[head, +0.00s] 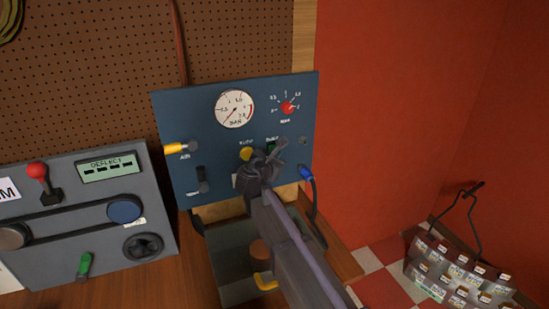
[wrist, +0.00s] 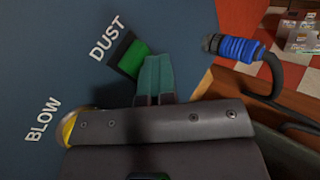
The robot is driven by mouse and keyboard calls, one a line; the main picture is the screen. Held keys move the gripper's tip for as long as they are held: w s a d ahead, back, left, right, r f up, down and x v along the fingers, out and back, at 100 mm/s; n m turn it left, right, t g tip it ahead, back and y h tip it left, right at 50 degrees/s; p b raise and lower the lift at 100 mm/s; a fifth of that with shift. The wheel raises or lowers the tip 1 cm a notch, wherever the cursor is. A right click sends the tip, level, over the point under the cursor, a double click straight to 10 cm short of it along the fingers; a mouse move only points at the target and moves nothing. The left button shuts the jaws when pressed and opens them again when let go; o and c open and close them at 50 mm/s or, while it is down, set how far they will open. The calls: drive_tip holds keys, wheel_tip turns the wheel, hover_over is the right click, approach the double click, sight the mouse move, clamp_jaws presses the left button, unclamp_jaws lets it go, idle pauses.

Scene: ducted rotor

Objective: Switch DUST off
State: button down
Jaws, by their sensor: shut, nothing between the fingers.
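The DUST switch (wrist: 132,58) is a small rocker, part green and part black, under the DUST label on the blue panel (head: 172,112). In the head view only a bit of its green (head: 271,146) shows past my arm. My gripper (wrist: 156,60) is shut and empty, its teal fingertips together just right of the green part in the wrist view. I cannot tell whether they touch it. In the head view my gripper (head: 262,163) is in front of the panel's lower middle and its fingertips are hidden.
A yellow BLOW button (head: 246,153) is left of the switch, partly behind my gripper in the wrist view. A blue plug with a cable (wrist: 237,48) is to the right. A gauge (head: 234,109) and red knob (head: 287,108) sit above. A grey panel (head: 85,215) stands left.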

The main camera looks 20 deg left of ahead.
drive_tip(key=shift+w+a+r, duration=0.1)
drive_tip(key=shift+s+d+r+p, duration=0.1)
drive_tip(key=shift+s+d+p, duration=0.25)
drive_tip(key=shift+s+d, duration=0.15)
drive_tip(key=s+d+r+p, duration=0.2)
drive_tip(key=s+d, duration=0.1)
drive_tip(key=shift+s+r, duration=0.1)
drive_tip(key=shift+s, duration=0.1)
idle(0.5)
